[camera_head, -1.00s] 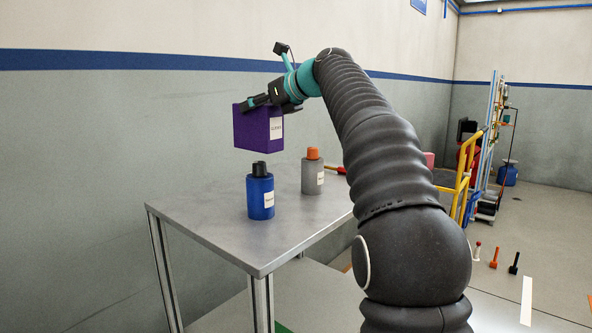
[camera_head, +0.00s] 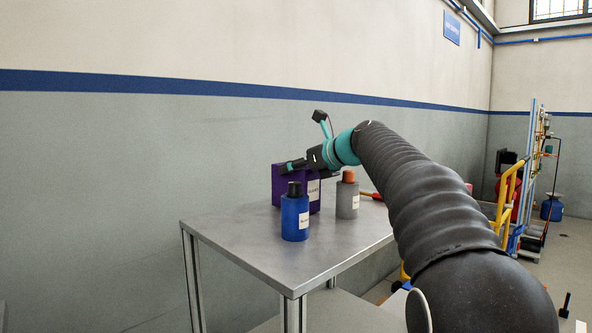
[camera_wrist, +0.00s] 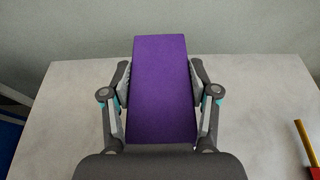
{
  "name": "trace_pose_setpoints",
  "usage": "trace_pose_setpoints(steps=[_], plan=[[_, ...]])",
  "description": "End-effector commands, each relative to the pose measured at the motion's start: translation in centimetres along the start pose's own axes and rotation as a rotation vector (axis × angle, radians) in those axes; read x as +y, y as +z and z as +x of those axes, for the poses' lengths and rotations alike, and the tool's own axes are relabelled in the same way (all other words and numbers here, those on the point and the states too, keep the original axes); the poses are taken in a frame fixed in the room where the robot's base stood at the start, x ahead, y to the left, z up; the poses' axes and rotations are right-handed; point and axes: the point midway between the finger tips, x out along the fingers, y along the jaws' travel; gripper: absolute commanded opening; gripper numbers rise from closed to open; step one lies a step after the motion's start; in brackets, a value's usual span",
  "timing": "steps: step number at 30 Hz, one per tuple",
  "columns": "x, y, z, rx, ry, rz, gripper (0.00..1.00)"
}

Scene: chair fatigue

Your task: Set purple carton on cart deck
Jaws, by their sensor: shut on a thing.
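The purple carton (camera_head: 279,185) is an upright box with a white label. My gripper (camera_head: 293,166) is shut on its upper part, from the right. In the wrist view the carton (camera_wrist: 163,90) sits between both fingers of my gripper (camera_wrist: 160,78). The carton is low over the far part of the grey metal table (camera_head: 250,245), behind the blue bottle; I cannot tell whether its base touches the top. A yellow-framed cart (camera_head: 507,200) stands at the right, partly behind my arm; its deck is not clearly seen.
A blue bottle with a black cap (camera_head: 295,218) stands in front of the carton, and a grey bottle with an orange cap (camera_head: 347,200) stands to its right. A red-and-yellow handle (camera_wrist: 306,148) lies at the table's right. The table's front left is clear.

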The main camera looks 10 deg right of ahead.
Motion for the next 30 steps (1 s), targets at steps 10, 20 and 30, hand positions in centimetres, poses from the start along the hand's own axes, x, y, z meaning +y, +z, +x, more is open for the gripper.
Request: trace_pose_setpoints(steps=[10,20,30], plan=[[0.0,-0.2,0.1,0.0,0.001,0.0,0.85],[0.0,-0.1,0.1,0.0,0.001,0.0,0.85],[-0.1,0.1,-4.8,-0.002,-0.003,0.001,0.85]])
